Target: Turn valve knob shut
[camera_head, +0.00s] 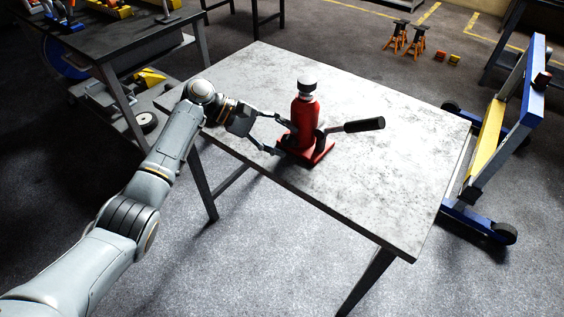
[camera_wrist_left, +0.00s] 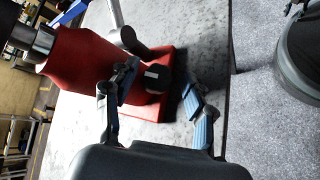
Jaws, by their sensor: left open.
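A red bottle jack (camera_head: 304,122) stands upright on its red base plate near the table's front edge. In the left wrist view the red jack body (camera_wrist_left: 80,68) lies sideways at the left. A dark round valve knob (camera_wrist_left: 157,79) with a pale mark sits low on the jack, above the base plate (camera_wrist_left: 150,108). My left gripper (camera_head: 282,136) reaches in from the left at base height. It is open, and in the wrist view its fingers (camera_wrist_left: 160,84) stand on both sides of the knob. I cannot tell whether either finger touches it.
A dark-gripped lever handle (camera_head: 364,125) sticks out to the right of the jack. The pale table (camera_head: 390,190) is otherwise bare. A blue and yellow frame on wheels (camera_head: 490,140) stands at the right. A dark workbench (camera_head: 120,45) stands at the back left.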

